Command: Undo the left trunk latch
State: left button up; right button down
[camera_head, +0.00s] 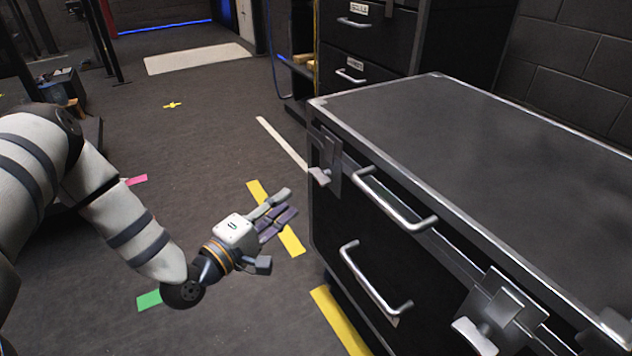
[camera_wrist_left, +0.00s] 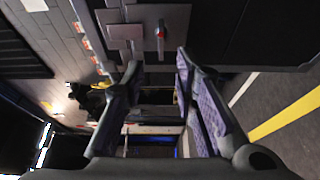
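The trunk (camera_head: 480,130) is a big black case with silver edging on the right of the head view. Its left latch (camera_head: 323,172) is a silver plate with a tab, at the trunk's near left corner. A silver latch plate (camera_wrist_left: 152,30) also shows at the top of the left wrist view. My left gripper (camera_head: 285,208) is left of the trunk's front, lower than the left latch and apart from it. In the wrist view its fingers (camera_wrist_left: 158,66) stand apart with nothing between them. My right gripper is out of view.
A second latch (camera_head: 492,318) sits farther right on the trunk front. Two silver handles (camera_head: 395,203) (camera_head: 372,285) stick out between the latches. A dark drawer cabinet (camera_head: 365,40) stands behind the trunk. The floor left of the trunk is mostly clear, with coloured tape strips.

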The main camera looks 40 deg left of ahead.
aim_at(315, 179)
pick_arm(q)
jog(key=w+b, duration=0.2)
jog(key=w, duration=0.8)
grip_shut()
